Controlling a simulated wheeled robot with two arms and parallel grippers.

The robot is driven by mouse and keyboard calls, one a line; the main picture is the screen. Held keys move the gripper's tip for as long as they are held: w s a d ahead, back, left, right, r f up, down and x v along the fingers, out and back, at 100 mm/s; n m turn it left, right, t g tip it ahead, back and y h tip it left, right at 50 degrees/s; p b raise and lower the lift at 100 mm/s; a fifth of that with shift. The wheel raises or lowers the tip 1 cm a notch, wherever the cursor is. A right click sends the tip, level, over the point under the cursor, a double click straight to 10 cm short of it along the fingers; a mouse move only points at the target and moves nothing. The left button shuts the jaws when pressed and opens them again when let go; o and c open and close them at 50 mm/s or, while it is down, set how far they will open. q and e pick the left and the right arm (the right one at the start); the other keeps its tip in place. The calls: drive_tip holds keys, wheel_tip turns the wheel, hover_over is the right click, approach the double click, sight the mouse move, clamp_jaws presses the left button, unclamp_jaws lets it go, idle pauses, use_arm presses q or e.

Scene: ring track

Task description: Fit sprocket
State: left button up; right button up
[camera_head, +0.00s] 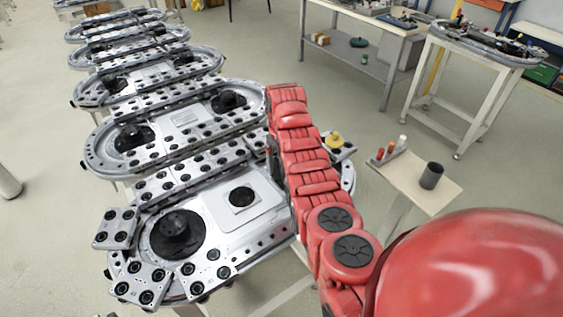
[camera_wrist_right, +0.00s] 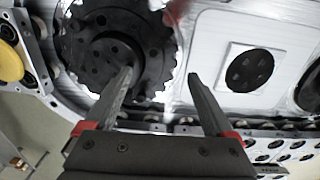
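In the right wrist view a black toothed sprocket (camera_wrist_right: 147,61) with a round hub lies at the upper left against a silver plate. My right gripper (camera_wrist_right: 160,76) is open in front of it. Its left finger overlaps the sprocket's face and its right finger is beside the toothed edge. I cannot tell whether either finger touches it. In the head view my red right arm (camera_head: 310,175) reaches up across the near ring track (camera_head: 245,215) and hides its gripper and the track's right end. My left gripper is not in view.
A yellow knob (camera_head: 335,140) stands by the track's right end; it also shows in the right wrist view (camera_wrist_right: 9,63). A small stand (camera_head: 445,190) at right holds a dark cup (camera_head: 431,176) and small bottles. More ring tracks (camera_head: 150,88) line up behind. Open floor lies at left.

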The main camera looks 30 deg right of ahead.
idle(0.3)
drive_tip(key=shift+r, duration=0.25)
wheel_tip(320, 180, up, 17)
drive_tip(key=b, duration=0.2)
drive_tip(key=shift+a+f, duration=0.15)
drive_tip(key=shift+a, duration=0.05)
idle(0.4)
